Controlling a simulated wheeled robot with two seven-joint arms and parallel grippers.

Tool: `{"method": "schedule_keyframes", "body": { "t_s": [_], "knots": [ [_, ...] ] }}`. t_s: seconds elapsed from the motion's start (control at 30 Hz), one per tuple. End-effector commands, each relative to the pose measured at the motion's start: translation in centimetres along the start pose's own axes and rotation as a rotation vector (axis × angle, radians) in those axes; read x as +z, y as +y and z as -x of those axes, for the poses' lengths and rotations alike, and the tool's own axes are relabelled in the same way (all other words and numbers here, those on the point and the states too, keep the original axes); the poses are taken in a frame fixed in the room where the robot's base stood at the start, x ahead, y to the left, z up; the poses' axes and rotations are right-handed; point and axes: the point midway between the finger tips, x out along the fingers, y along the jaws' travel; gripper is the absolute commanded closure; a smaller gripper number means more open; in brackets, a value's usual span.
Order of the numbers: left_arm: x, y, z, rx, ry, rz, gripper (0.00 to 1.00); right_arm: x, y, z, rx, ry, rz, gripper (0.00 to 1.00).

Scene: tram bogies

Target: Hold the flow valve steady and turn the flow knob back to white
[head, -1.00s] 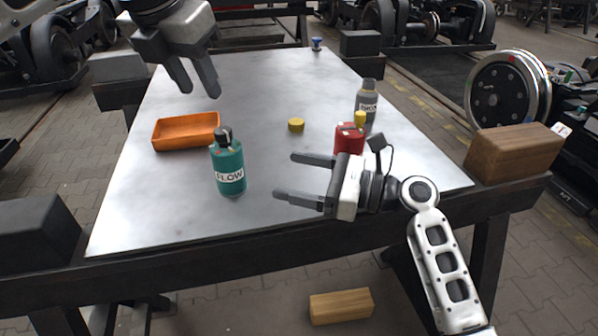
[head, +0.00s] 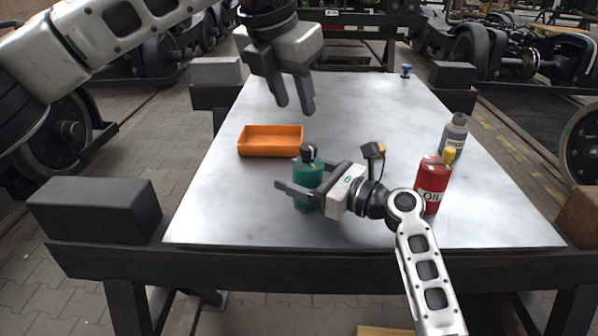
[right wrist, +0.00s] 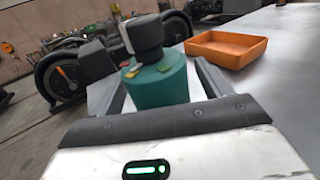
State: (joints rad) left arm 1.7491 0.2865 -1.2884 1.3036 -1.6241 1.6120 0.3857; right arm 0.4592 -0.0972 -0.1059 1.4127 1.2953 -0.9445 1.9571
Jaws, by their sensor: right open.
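The flow valve (head: 307,174) is a teal bottle-shaped body standing upright on the metal table. The black flow knob (head: 308,152) is on its top; in the right wrist view the knob (right wrist: 146,36) has a pale strip on its left side. My left gripper (head: 295,108) is open and empty, above and behind the knob.
An orange tray (head: 270,153) lies left of the valve. A red oil can (head: 432,185) and a grey bottle (head: 455,133) stand to the right. A small blue item (head: 406,71) is at the far edge.

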Motion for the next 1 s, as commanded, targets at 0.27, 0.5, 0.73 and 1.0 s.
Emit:
{"method": "schedule_keyframes", "body": {
  "t_s": [0.27,0.5,0.73,1.0],
  "knots": [
    [0.0,-0.01,0.0,0.0,0.0,0.0,0.64,0.02,0.04,-1.1,0.0,0.0,0.002,0.23],
    [0.0,-0.01,0.0,0.0,0.0,0.0,0.64,0.01,0.04,-1.06,0.0,0.0,0.001,0.42],
    [0.0,-0.01,0.0,0.0,0.0,0.0,0.64,-0.01,0.03,-1.03,0.0,0.0,0.001,0.74],
    [-0.06,-0.32,0.05,0.018,0.001,-0.146,0.46,-0.03,0.03,-1.02,0.0,0.001,0.001,0.74]
  ]
}}
